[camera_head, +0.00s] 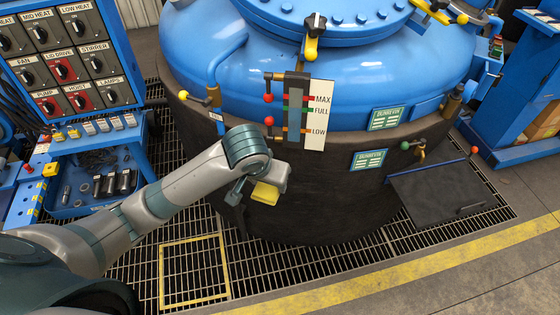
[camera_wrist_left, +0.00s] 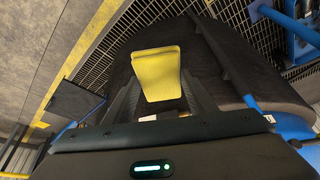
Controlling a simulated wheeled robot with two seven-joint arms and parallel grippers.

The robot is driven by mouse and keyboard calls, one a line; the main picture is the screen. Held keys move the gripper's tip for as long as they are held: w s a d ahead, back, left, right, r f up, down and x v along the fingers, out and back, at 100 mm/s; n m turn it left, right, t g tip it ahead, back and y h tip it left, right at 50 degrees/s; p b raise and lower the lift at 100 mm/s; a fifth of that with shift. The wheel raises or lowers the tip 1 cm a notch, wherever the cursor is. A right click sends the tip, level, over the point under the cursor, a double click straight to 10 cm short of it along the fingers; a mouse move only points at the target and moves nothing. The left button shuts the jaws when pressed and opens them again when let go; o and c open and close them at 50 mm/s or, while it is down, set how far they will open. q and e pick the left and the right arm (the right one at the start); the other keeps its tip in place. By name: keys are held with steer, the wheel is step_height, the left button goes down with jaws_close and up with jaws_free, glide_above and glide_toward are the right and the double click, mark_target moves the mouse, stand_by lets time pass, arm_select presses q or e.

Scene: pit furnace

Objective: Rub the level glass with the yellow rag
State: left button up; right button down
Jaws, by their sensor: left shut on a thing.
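The level glass (camera_head: 292,105) stands upright on the front of the blue vessel, beside a white scale marked MAX, FULL and LOW. It looks dark and smudged, with red-knobbed valves at its left. My left gripper (camera_head: 262,190) is below and a little left of it, in front of the dark vessel wall, apart from the glass. It is shut on the yellow rag (camera_head: 265,193). In the left wrist view the rag (camera_wrist_left: 158,74) sticks out between the two dark fingers. The level glass cannot be made out in the wrist view. My right gripper is not in view.
The blue vessel (camera_head: 350,60) fills the middle. A yellow-handled clamp (camera_head: 312,40) sits above the glass, and a yellow-knobbed valve (camera_head: 195,98) to its left. A switch panel (camera_head: 62,60) and a blue tool tray (camera_head: 90,180) stand at left. Grating covers the floor in front.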

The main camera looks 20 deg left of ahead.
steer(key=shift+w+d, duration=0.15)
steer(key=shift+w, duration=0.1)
